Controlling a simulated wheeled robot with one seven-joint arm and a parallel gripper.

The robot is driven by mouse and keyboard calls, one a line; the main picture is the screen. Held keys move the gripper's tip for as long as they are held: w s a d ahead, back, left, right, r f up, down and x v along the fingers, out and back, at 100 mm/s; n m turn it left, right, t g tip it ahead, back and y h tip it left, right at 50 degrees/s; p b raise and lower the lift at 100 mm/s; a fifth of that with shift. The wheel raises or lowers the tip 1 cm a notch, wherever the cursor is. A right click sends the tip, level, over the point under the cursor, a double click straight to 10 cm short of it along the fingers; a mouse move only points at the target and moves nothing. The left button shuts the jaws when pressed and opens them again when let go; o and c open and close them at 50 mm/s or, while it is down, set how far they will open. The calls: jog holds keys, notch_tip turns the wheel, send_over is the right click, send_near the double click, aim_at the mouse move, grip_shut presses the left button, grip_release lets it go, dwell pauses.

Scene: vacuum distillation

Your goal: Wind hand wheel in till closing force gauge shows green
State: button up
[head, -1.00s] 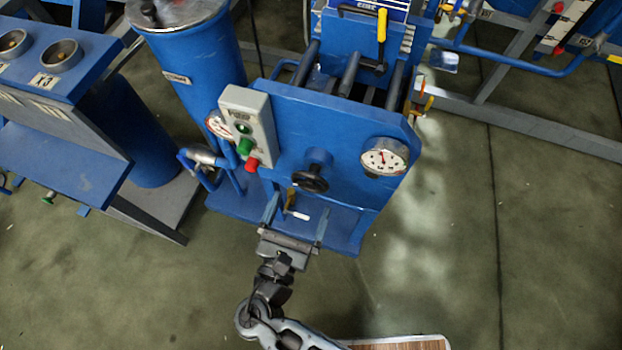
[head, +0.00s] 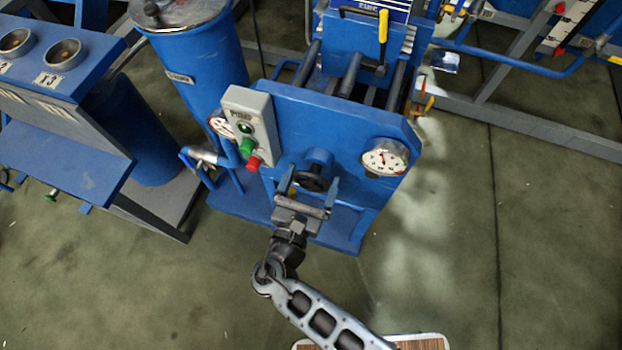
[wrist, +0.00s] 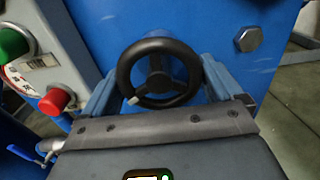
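The black hand wheel (head: 313,179) sits on the front of the blue press plate (head: 300,130). In the wrist view the hand wheel (wrist: 157,76) is upright and three-spoked, with a small pale handle low on its left. My gripper (head: 310,184) is open, its two blue-grey fingers spread to the left and right of the wheel. In the wrist view my gripper (wrist: 161,75) frames the wheel; I cannot tell whether the fingers touch the rim. The closing force gauge (head: 385,157) is a round white dial right of the wheel. Its reading is too small to tell.
A grey control box (head: 249,125) with a green button (head: 247,146) and a red button (head: 253,163) is left of the wheel. Another gauge (head: 220,124) sits behind the box. A yellow-handled lever (head: 383,37) is above. Open floor lies at the right.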

jog(key=c, duration=0.4)
jog(key=shift+o, duration=0.2)
jog(key=shift+f+m+b, duration=0.15)
jog(key=shift+m+b, duration=0.3)
jog(key=shift+m, duration=0.35)
jog(key=o, duration=0.7)
jog(key=v, duration=0.7)
jog(key=shift+s+a+b, duration=0.15)
jog(key=shift+s+b, duration=0.2)
jog(key=shift+b, duration=0.1)
